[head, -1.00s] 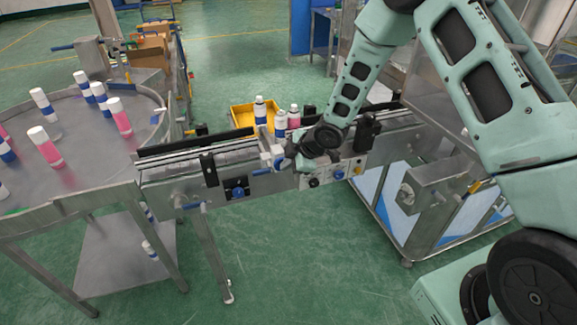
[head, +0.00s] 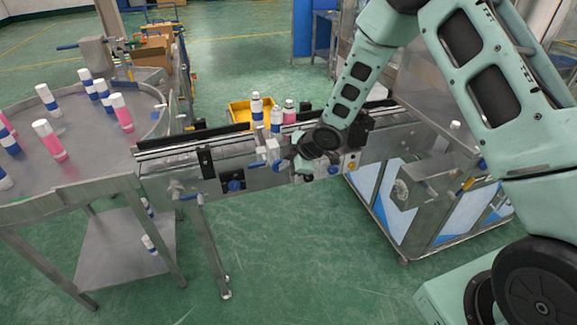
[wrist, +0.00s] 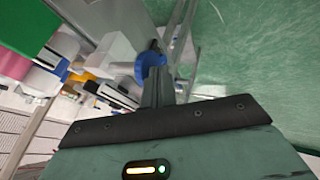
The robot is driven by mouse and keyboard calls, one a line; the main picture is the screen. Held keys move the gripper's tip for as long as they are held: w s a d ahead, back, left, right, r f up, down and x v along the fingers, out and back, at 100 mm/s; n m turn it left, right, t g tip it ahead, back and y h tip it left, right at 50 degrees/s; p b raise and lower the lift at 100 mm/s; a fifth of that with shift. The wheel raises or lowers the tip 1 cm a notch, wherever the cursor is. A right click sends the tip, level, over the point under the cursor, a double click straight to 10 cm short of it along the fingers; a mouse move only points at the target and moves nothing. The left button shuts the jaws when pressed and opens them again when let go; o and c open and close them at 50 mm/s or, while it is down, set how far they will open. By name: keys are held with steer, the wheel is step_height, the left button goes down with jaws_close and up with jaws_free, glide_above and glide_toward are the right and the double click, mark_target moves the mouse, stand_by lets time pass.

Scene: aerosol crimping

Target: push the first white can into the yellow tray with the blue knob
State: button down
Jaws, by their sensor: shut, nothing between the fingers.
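My gripper (head: 282,166) is shut and empty at the front of the conveyor. In the wrist view its fingertips (wrist: 157,82) overlap the lower edge of a round blue knob (wrist: 149,63); I cannot tell whether they touch. In the head view a blue knob (head: 257,165) sits on the near side of a pale block (head: 267,150). A white can with a blue band (head: 257,108) stands upright in front of the yellow tray (head: 239,116); whether it is inside is unclear.
A round metal table (head: 90,150) at left carries several white-capped cans. The conveyor (head: 170,160) runs from it to the machine on the right. Another blue knob (head: 236,185) is on the conveyor's front. The green floor (head: 290,270) in front is clear.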

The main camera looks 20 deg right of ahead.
steer(key=v, duration=0.9)
steer(key=shift+d+r+b, duration=0.15)
steer(key=shift+r+b, duration=0.15)
steer(key=shift+b, duration=0.05)
steer(key=s+a+r+m+g+h+b, duration=0.1)
steer(key=s+a+r+m+g, duration=0.1)
steer(key=s, duration=0.9)
steer(key=s+a+r+m+g+h+b, duration=0.1)
steer(key=s+a+m, duration=0.3)
steer(key=s, duration=0.7)
steer(key=s+a+r+m+g+h+b, duration=0.2)
steer(key=s+a+r+m+b, duration=0.1)
steer(key=s, duration=0.8)
steer(key=shift+a+g, duration=0.25)
steer(key=shift+g, duration=0.15)
